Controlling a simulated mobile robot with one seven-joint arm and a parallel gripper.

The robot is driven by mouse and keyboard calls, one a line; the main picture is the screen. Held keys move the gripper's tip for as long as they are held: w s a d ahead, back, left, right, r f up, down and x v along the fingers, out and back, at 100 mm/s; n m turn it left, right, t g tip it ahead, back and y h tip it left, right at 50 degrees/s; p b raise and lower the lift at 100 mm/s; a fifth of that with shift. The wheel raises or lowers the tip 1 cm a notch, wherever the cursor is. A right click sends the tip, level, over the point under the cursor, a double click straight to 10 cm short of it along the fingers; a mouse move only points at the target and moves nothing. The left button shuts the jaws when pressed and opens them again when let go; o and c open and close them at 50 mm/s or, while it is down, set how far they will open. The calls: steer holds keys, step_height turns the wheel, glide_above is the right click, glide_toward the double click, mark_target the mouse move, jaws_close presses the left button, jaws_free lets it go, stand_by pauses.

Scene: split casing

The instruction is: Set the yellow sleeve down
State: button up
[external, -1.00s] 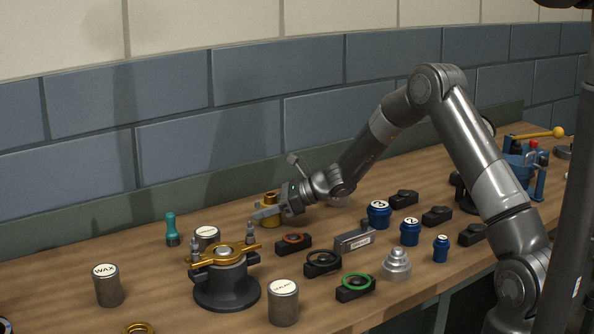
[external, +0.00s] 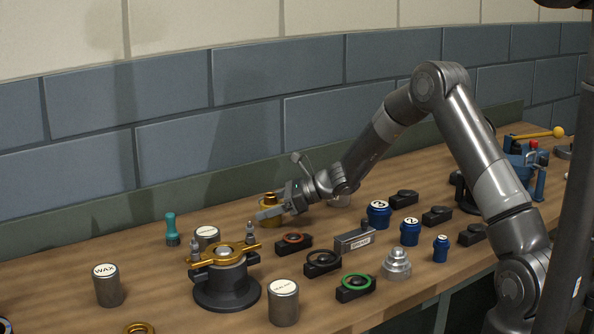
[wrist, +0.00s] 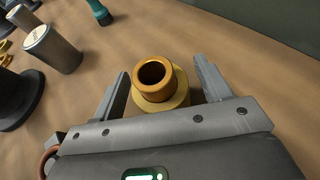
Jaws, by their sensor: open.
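The yellow sleeve (wrist: 170,100) stands upright on the wooden bench, its round bore facing up in the wrist view. In the external view the sleeve (external: 268,201) is partly hidden behind my gripper. My gripper (external: 264,214) is low over the bench at the sleeve. In the wrist view my gripper (wrist: 160,85) is open, with one finger on each side of the sleeve and a visible gap to each.
A dark fixture with a gold clamp (external: 224,258) stands to the front left. A metal can (external: 206,236) and a teal-handled brush (external: 171,228) are left of the gripper. Black holders with rings (external: 294,243) and blue jars (external: 379,213) stand to the right. Bare bench lies around the sleeve.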

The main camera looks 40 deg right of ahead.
steer(key=v, duration=1)
steer(key=shift+f, duration=0.1)
steer(key=shift+s+d+r, duration=0.35)
steer(key=s+a+r+n+g+h, duration=0.2)
steer(key=s+r+n, duration=0.45)
steer(key=s, duration=0.35)
steer(key=s+a+r+n+g+h, duration=0.1)
steer(key=s+a+r+n+g, duration=0.1)
steer(key=s+r+n, duration=0.6)
steer(key=s+d+r+n+t+h, duration=0.1)
steer(key=s+d+n+h, duration=0.3)
steer(key=s, duration=0.7)
steer(key=s+d+r+n+h, duration=0.1)
steer(key=s+d+n+h, duration=0.2)
steer(key=s+n, duration=0.3)
steer(key=s+d, duration=0.1)
steer(key=s, duration=0.4)
steer(key=shift+d+n+t+h, duration=0.25)
steer(key=shift+n+t+h, duration=0.1)
steer(key=shift+t+h, duration=0.05)
stand_by(1.2)
